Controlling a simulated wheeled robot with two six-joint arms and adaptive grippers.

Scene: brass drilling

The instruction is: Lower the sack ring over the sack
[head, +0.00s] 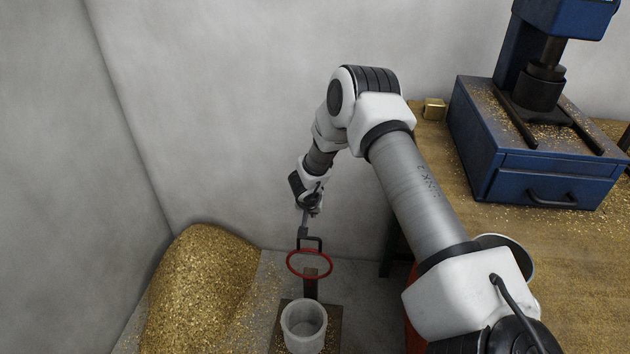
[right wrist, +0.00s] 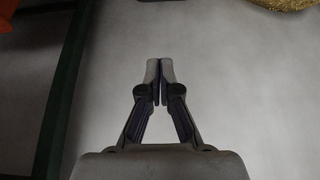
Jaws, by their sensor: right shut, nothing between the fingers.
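The red sack ring (head: 310,263) is level, with a dark bracket-like handle (head: 311,240) at its far side and a dark post (head: 311,285) below it. The pale, open-topped sack (head: 304,332) stands on a brown base, lower in the picture than the ring. The ring is above the sack's rim, not around it. My right gripper (head: 303,233) points down near the handle; whether it touches the handle I cannot tell. In the right wrist view its fingertips (right wrist: 159,68) are together with nothing between them. My left gripper is not in view.
A heap of brass chips (head: 198,285) lies left of the sack against the wall. A chip-strewn workbench (head: 560,248) with a blue drill press (head: 535,150) and a small brass block (head: 434,108) is at right. A dark bench leg (right wrist: 62,95) shows in the wrist view.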

